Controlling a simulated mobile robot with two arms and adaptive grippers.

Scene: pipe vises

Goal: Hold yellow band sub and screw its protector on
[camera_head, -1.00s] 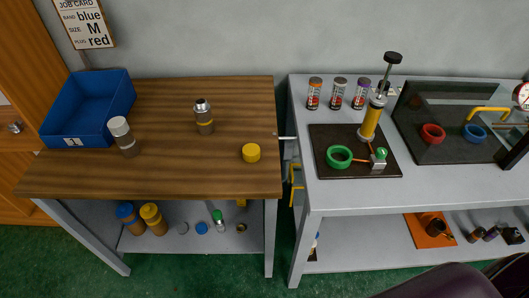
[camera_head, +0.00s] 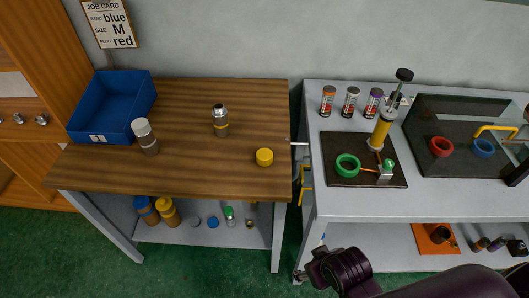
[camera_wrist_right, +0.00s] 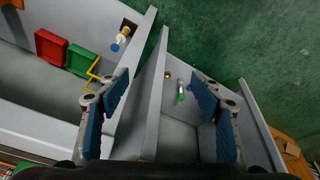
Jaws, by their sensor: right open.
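The yellow band sub (camera_head: 221,128) stands upright on the wooden bench top. It is a grey-brown cylinder with a yellow band and a bare metallic top. A yellow cap (camera_head: 264,157), which looks like its protector, lies on the same bench to the right and nearer me. Nothing touches either one. My right gripper (camera_wrist_right: 160,78) is open and empty in the right wrist view, its blue-padded fingers wide apart above the benches' side and lower shelf. In the head view only my dark right arm shows, at the bottom right. My left gripper is not in view.
A white-capped cylinder (camera_head: 145,137) stands beside a blue bin (camera_head: 115,118) on the wooden bench. The grey bench (camera_head: 440,205) to the right holds spray cans, a pump fixture and coloured rings. A narrow gap separates the benches. The wooden bench's front middle is clear.

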